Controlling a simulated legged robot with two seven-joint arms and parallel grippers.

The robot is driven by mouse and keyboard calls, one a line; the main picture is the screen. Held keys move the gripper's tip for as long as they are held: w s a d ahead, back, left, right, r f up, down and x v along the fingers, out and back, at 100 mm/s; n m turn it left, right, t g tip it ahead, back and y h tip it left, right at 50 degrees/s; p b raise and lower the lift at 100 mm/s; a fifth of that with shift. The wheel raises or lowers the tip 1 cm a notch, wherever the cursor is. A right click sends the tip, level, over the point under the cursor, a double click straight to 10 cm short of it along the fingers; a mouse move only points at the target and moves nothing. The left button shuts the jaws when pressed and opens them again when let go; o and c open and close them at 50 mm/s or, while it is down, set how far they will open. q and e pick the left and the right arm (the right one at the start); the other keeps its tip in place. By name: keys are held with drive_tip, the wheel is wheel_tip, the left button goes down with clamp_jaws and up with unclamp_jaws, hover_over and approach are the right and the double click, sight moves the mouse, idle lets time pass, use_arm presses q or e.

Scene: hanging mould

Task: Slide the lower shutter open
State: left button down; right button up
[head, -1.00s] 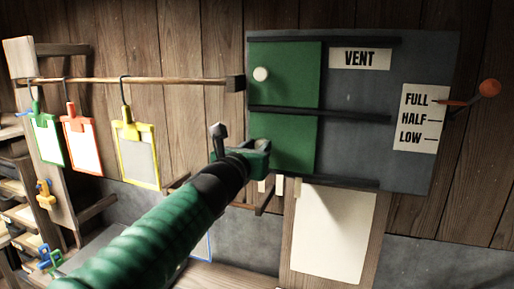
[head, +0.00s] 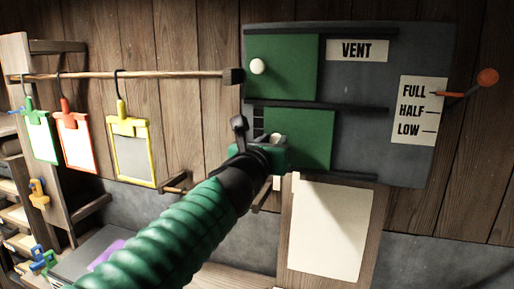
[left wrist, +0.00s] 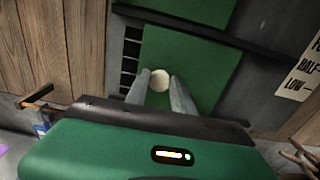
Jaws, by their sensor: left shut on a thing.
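The lower shutter (head: 303,138) is a green panel between two dark rails on the grey vent board (head: 355,88). It sits a little right of the upper shutter (head: 290,70), and dark slots (head: 259,121) show at its left edge. My left gripper (head: 277,142) is at the lower shutter's left part. In the left wrist view the lower shutter (left wrist: 205,65) has a round cream knob (left wrist: 160,80), and my left gripper (left wrist: 160,92) is shut on it with a finger on each side. The right gripper is not in view.
The upper shutter's white knob (head: 257,66) is at its left. Clipboards, such as the yellow one (head: 134,150), hang from a wooden rod (head: 130,76) at left. A blank sheet (head: 329,230) is below the board.

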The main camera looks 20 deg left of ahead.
use_arm(q)
drive_tip(key=b, duration=0.2)
approach(324, 143)
drive_tip(key=w, duration=0.4)
drive_tip(key=shift+w+a, duration=0.25)
drive_tip(key=shift+a, duration=0.05)
drive_tip(key=shift+s+d, duration=0.1)
drive_tip(key=shift+d, duration=0.4)
drive_tip(key=shift+a, duration=0.1)
